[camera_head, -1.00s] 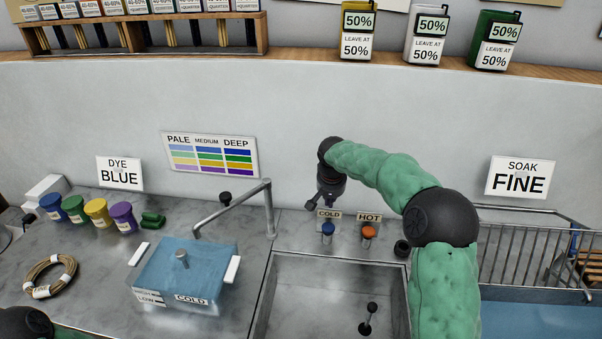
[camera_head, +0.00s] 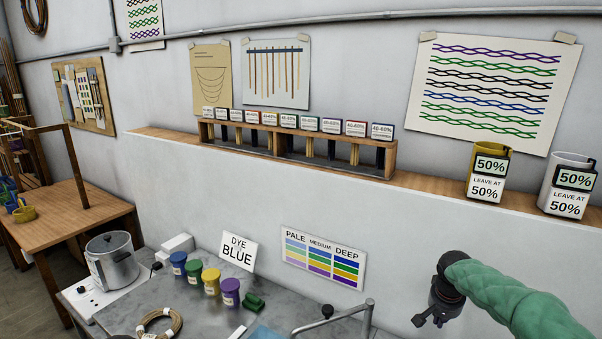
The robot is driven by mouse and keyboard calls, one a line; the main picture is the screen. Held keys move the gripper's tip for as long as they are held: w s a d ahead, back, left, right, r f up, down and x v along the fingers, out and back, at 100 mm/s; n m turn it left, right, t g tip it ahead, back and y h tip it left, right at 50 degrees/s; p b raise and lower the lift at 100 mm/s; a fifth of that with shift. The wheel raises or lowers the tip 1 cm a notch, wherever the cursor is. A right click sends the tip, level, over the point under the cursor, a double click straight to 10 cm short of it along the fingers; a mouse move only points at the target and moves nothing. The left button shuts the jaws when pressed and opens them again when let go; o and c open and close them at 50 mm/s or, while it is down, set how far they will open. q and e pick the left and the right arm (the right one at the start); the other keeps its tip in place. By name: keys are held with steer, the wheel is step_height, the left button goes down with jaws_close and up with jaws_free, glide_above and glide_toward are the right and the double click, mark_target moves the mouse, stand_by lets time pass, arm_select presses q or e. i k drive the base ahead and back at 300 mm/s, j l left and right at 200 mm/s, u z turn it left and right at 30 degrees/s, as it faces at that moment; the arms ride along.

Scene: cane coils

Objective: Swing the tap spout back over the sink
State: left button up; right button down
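The grey metal tap spout (camera_head: 340,316) shows at the bottom edge, right of centre. It slopes up to the right and meets its upright at a bend, and its lower parts are cut off by the frame. My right gripper (camera_head: 430,321) hangs to the right of the tap, apart from it. Its two dark fingertips look spread with nothing between them. My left gripper is not in view.
Several dye pots (camera_head: 211,281), a cane coil (camera_head: 160,324) and a steel pot (camera_head: 112,262) stand on the counter at left. A wooden shelf (camera_head: 420,184) with boxes and canisters runs along the wall above.

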mark_target(327, 310)
steer(key=k+j, duration=0.8)
steer(key=k, duration=0.05)
